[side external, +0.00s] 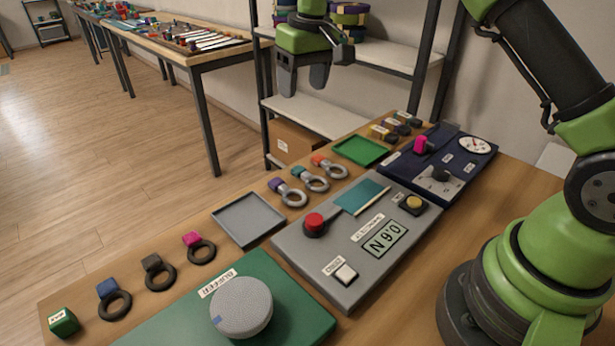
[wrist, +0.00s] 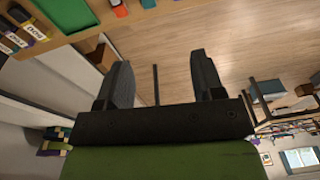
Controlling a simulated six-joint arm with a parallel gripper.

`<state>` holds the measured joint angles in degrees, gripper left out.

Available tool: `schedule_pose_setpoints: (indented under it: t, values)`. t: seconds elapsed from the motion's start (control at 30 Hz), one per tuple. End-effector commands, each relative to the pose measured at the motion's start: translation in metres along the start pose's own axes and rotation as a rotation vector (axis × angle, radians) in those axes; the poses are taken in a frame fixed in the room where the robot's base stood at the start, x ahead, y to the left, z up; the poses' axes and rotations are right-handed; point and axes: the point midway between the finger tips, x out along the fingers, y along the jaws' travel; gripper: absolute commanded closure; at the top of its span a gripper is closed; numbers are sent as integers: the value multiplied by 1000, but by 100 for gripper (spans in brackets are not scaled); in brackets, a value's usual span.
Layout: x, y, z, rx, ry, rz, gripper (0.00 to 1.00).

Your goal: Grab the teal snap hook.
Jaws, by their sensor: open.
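The teal snap hook (side external: 316,184) has a teal tab and a silver ring. In the side view it lies on the wooden table in the middle of a short row, between a purple-tabbed hook (side external: 293,197) and an orange-tabbed hook (side external: 332,168). My gripper (side external: 303,80) is open and empty, its fingers well above the table and up in front of the shelf. The wrist view shows the two dark fingers (wrist: 160,78) spread apart with nothing between them.
A grey tray (side external: 248,219) and a green tray (side external: 360,151) flank the hook row. A grey panel (side external: 290,248) with a red knob (side external: 315,223) lies close to the row. Dark-ringed hooks (side external: 160,276) lie nearer the camera. A metal shelf (side external: 330,118) stands behind.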

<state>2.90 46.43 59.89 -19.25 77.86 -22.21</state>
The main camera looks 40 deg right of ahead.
Motion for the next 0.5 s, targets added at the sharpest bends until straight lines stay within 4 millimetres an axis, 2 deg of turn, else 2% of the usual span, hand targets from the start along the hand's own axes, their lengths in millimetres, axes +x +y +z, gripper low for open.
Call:
schedule_pose_setpoints:
  t: [0.03, 0.2, 0.3, 0.5]
  values:
    - [26, 4, -6, -11, -33, 10, 38]
    - [84, 14, -12, -45, -102, 31, 38]
    - [104, 17, -11, -57, -125, 38, 38]
    - [130, 20, -8, -65, -142, 42, 38]
